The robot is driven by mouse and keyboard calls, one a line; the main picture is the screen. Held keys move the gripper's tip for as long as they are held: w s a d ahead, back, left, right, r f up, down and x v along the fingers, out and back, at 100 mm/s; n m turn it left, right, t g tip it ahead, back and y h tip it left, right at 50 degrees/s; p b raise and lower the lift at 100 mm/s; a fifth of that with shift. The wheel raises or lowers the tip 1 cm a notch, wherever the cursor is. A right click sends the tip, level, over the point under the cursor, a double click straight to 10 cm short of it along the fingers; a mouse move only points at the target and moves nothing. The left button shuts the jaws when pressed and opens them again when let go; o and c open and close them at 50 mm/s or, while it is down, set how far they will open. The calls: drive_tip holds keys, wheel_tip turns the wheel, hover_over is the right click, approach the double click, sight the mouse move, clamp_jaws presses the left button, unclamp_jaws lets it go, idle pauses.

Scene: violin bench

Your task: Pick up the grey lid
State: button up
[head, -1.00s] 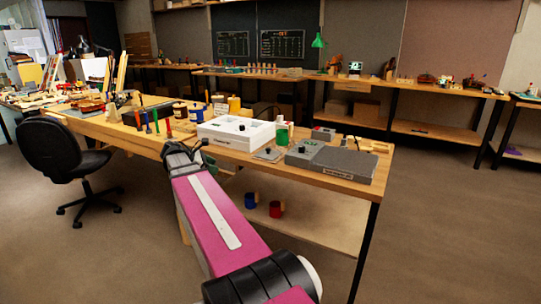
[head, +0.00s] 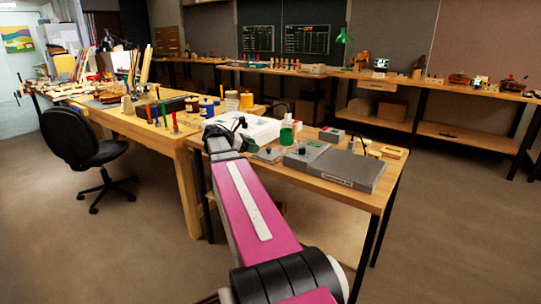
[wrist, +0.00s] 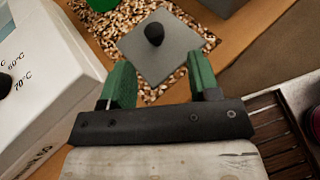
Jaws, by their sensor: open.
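The grey lid (wrist: 163,52) is a flat square plate with a black knob at its middle. In the wrist view it lies on a speckled brown mat (wrist: 99,30), ahead of my gripper (wrist: 161,80). The green fingers are apart, with nothing between them, and the lid is beyond their tips. In the head view the lid (head: 268,155) lies on the near bench, just right of my arm's end.
A white box with temperature marks (wrist: 35,75) stands close on the left in the wrist view. In the head view, a green jar (head: 286,136) is behind the lid and a grey device (head: 306,153) is right of it. Dark slats (wrist: 285,135) show lower right.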

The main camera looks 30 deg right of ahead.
sight(268, 148)
drive_tip(key=x, duration=0.7)
drive_tip(key=shift+w+d+r, duration=0.1)
drive_tip(key=shift+w+d, duration=0.15)
drive_tip(key=shift+d, duration=0.15)
drive_tip(key=c, duration=1)
